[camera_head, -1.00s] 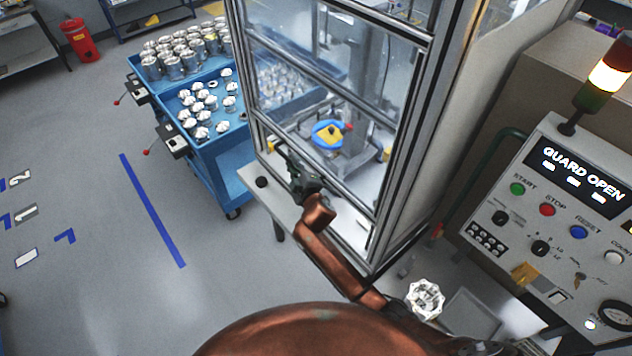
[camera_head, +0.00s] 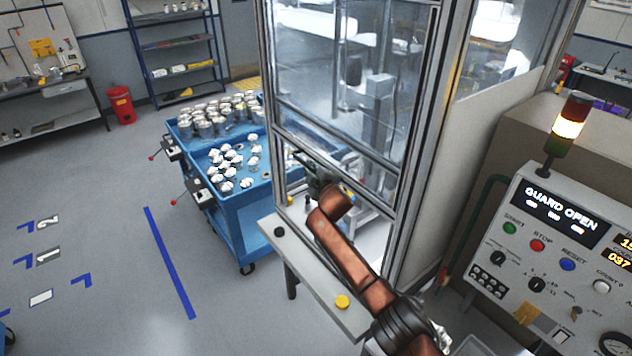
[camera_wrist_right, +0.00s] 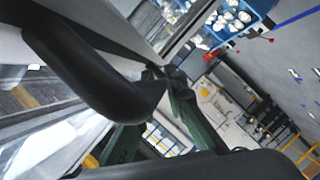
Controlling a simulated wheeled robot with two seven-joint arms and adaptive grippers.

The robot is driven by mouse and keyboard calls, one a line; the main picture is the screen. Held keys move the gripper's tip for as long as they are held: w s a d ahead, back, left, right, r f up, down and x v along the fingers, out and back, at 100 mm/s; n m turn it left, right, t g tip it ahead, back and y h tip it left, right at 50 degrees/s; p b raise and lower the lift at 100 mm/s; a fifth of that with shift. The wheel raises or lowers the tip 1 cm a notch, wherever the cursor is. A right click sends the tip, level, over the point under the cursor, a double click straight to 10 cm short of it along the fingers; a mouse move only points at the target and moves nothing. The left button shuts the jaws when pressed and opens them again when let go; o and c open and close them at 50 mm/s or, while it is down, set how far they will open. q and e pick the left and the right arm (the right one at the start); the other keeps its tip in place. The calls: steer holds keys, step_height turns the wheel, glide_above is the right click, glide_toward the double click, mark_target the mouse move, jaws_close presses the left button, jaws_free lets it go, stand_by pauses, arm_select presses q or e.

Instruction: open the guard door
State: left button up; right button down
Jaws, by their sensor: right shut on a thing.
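The guard door (camera_head: 345,75) is a clear pane in a grey metal frame on the front of the machine. The panel display (camera_head: 568,212) reads GUARD OPEN. My right gripper (camera_head: 318,183) is at the lower part of the door, its copper arm reaching up from the bottom. In the right wrist view, a dark curved bar handle (camera_wrist_right: 95,75) runs to the green fingers of the right gripper (camera_wrist_right: 152,105), which are shut on it. The exact contact is partly hidden by the gripper body. My left gripper is in neither view.
A blue cart (camera_head: 240,215) with several metal parts stands left of the machine. A narrow grey ledge (camera_head: 305,270) with a yellow button (camera_head: 343,302) lies below the door. The control panel (camera_head: 550,260) and signal tower (camera_head: 569,130) are at right.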

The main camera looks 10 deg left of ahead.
steer(key=shift+a+r, duration=0.1)
steer(key=shift+r, duration=0.6)
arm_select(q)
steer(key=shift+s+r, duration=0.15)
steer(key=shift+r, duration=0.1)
arm_select(e)
steer(key=shift+r, duration=0.1)
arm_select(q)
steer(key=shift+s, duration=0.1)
arm_select(e)
steer(key=c, duration=2)
jaws_free()
steer(key=shift+w, duration=0.15)
steer(key=shift+o, duration=0.2)
steer(key=shift+f, duration=0.2)
steer(key=shift+s+d+r, duration=0.1)
steer(key=shift+s+d, duration=0.25)
steer(key=shift+s, duration=0.25)
steer(key=v, duration=1)
steer(key=shift+s+d+r, duration=0.2)
steer(key=shift+s, duration=0.15)
